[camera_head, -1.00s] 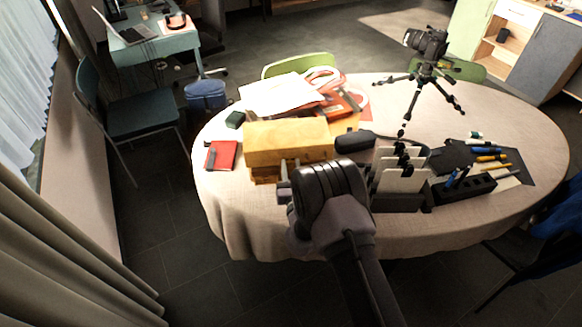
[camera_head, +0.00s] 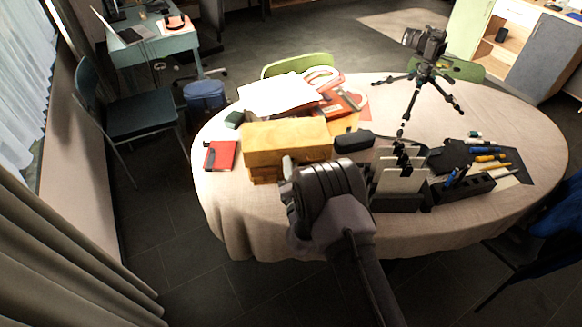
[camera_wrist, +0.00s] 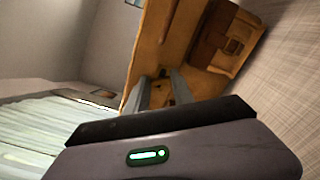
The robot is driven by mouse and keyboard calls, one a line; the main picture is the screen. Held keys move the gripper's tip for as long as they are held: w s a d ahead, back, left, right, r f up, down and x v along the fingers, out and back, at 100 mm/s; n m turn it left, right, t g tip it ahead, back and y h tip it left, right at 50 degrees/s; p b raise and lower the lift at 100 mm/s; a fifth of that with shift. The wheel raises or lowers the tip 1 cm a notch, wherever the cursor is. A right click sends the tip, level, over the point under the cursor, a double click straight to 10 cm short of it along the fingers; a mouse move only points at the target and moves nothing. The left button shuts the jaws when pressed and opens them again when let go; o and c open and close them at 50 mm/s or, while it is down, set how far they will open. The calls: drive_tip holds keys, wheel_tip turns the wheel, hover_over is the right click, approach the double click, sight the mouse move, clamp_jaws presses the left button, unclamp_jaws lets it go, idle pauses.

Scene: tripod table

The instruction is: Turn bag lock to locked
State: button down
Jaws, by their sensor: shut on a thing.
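The tan-yellow bag (camera_head: 288,138) sits on the front left of the round table, and my gripper is at its near side. In the wrist view, the bag (camera_wrist: 195,35) looks tilted, with a brown strap and a metal buckle on its face. My gripper (camera_wrist: 163,88) has its two grey fingers against the bag's face, shut on a small part there that I take to be the bag lock. The fingers hide most of that part, so its turn angle cannot be read. In the head view, my wrist covers the bag's lower right front.
A red notebook (camera_head: 220,155) lies left of the bag. Papers (camera_head: 285,95) lie behind it. A black case (camera_head: 353,141) and a card rack (camera_head: 398,180) stand to the right. A camera on a tripod (camera_head: 424,75) stands at the back right.

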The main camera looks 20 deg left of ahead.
drive_tip(key=m, duration=0.6)
drive_tip(key=shift+f, duration=0.15)
drive_tip(key=shift+m, duration=0.3)
idle(0.4)
drive_tip(key=c, duration=1.1)
unclamp_jaws()
drive_tip(key=p+v, duration=0.3)
drive_tip(key=v, duration=1.4)
drive_tip(key=shift+s+d+p, duration=0.15)
drive_tip(key=shift+s+p, duration=0.05)
drive_tip(key=shift+p, duration=0.2)
